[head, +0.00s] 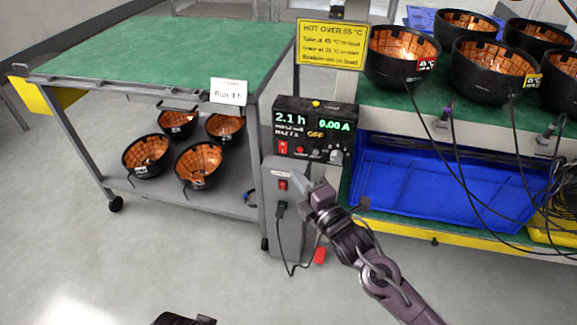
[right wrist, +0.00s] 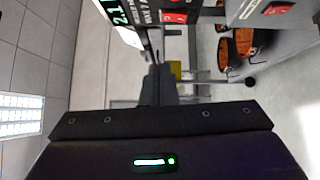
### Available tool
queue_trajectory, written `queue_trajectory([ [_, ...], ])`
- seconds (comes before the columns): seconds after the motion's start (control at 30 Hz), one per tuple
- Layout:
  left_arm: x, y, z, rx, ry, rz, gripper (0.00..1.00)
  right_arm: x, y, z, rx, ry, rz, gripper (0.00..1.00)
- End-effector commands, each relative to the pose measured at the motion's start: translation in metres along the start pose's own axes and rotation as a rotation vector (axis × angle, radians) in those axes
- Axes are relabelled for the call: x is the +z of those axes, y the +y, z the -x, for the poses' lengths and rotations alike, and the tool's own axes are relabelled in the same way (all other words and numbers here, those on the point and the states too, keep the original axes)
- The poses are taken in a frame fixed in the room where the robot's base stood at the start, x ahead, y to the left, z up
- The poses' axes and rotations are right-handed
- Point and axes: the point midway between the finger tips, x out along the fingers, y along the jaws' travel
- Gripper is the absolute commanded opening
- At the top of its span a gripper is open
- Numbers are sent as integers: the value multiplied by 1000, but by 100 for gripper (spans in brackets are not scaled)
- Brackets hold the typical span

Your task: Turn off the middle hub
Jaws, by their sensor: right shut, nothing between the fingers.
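Which unit is the middle hub I cannot tell. My right gripper (head: 299,180) is shut and empty, just right of the lower switch. Its closed fingers (right wrist: 160,85) also show in the right wrist view, where contact cannot be told. A dark part at the bottom edge may be my left gripper.
A green-topped cart (head: 150,50) at left holds several copper-lined black bowls on its lower shelf. A green bench at right holds more bowls with hanging cables, above a blue bin (head: 420,190). A yellow sign (head: 332,45) stands behind the box.

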Motion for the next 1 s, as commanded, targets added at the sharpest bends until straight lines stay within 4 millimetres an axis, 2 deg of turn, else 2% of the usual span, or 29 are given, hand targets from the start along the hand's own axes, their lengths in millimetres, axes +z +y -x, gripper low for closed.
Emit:
queue_trajectory([
  [0.1, 4, -2, 2, -3, -21, 6, 36, 0, 2, 17, -1, 0, 1, 0],
  [0.23, 5, -2, 3, -4, -28, 9, 36, 0, 4, 25, 0, 0, 0, 0],
  [0.8, 5, -5, 2, -9, -29, 7, 36, 0, 3, 27, -3, -1, -5, 0],
  [0.93, 5, -5, 2, -9, -29, 6, 36, -3, -13, 34, -82, -29, -113, 0],
  [1.0, 5, -4, 2, -8, -29, 7, 36, -5, -34, 45, -184, -74, -252, 0],
])
